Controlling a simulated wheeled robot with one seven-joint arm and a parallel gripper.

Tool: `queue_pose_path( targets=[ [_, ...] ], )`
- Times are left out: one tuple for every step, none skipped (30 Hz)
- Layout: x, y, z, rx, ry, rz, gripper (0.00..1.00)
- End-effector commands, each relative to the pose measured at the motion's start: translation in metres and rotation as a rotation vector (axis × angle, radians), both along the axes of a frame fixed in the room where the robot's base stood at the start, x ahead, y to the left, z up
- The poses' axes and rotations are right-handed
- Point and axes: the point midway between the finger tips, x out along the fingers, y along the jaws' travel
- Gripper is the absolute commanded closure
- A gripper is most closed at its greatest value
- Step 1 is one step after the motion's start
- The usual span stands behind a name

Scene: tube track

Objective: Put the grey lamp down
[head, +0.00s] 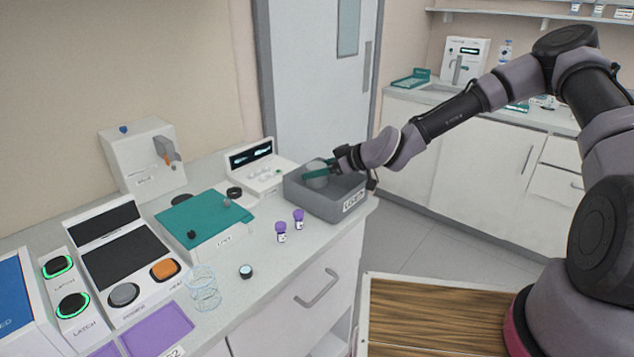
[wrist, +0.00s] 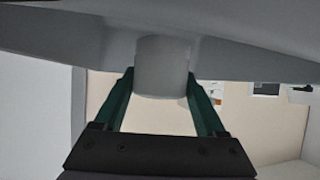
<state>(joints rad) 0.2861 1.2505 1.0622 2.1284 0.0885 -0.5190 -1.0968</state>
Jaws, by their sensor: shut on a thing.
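The grey lamp shows as a short grey cylinder (head: 317,181) in the head view, at the open top of the grey bin (head: 312,203). My gripper (head: 318,170) has teal fingers and is shut on it. In the wrist view the grey cylinder (wrist: 162,68) stands between the fingertips of my gripper (wrist: 162,82). A wide grey surface spans the top of that view; I cannot tell whether it is lamp or bin. The lamp's lower part is hidden by the bin wall, so I cannot tell whether it touches the bin floor.
Two purple-capped vials (head: 290,226) stand left of the bin. A white device with a dark display (head: 256,166) is behind them. The bin is near the counter's right edge.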

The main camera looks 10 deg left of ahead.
Motion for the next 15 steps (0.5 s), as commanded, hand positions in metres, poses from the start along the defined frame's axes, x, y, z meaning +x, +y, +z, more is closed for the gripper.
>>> queue_pose_path(
  targets=[
    [-0.001,0.000,-0.009,0.001,0.005,-0.001,0.85],
    [-0.001,0.000,-0.014,0.001,0.005,-0.001,0.85],
    [0.000,0.000,-0.020,0.001,0.006,-0.002,0.85],
    [0.000,0.000,-0.024,0.001,0.004,-0.002,0.85],
    [0.000,0.000,-0.028,0.001,0.004,-0.002,0.85],
    [0.000,0.000,-0.031,0.000,0.004,-0.002,0.85],
    [0.000,0.000,-0.033,0.000,0.003,-0.001,0.85],
    [0.000,0.000,-0.035,0.000,0.002,-0.001,0.85],
    [0.000,0.000,-0.036,-0.001,0.001,0.000,0.85],
    [0.000,0.000,-0.036,-0.001,0.001,0.000,0.85],
    [0.000,0.000,-0.036,-0.001,0.000,-0.001,0.85],
    [0.000,0.000,-0.036,-0.001,0.000,-0.001,0.85],
    [0.000,0.000,-0.036,-0.001,0.000,-0.001,0.85],
    [0.000,0.000,-0.036,-0.001,0.000,-0.001,0.85],
    [0.000,0.000,-0.036,-0.001,0.000,0.000,0.23]
  ],
)
